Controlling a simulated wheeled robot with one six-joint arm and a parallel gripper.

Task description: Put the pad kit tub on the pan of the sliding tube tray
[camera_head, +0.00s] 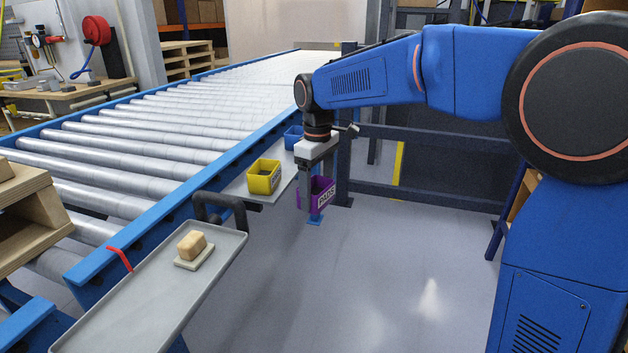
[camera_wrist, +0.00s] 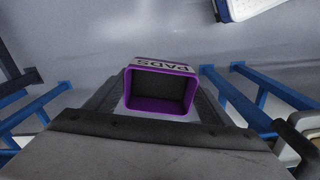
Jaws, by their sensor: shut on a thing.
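The pad kit tub (camera_head: 324,193) is purple with a white PADS label. It hangs upright in my gripper (camera_head: 316,190), above the open floor and right of the conveyor. The wrist view shows the tub (camera_wrist: 162,106) between the fingers, with its dark inside facing the camera. My gripper is shut on it. The grey tray (camera_head: 205,268) at lower left has a flat pan with a low rim, a black handle at its far end and a red hooked piece at its left edge. I take it for the sliding tube tray. The tub is well apart from it, farther back and right.
A tan block (camera_head: 191,243) on a pale pad occupies the grey tray's far part; its near part is bare. A yellow tub (camera_head: 264,178) and a blue tub (camera_head: 293,137) stand on a grey shelf beside the roller conveyor (camera_head: 160,138). Rails stand behind my gripper.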

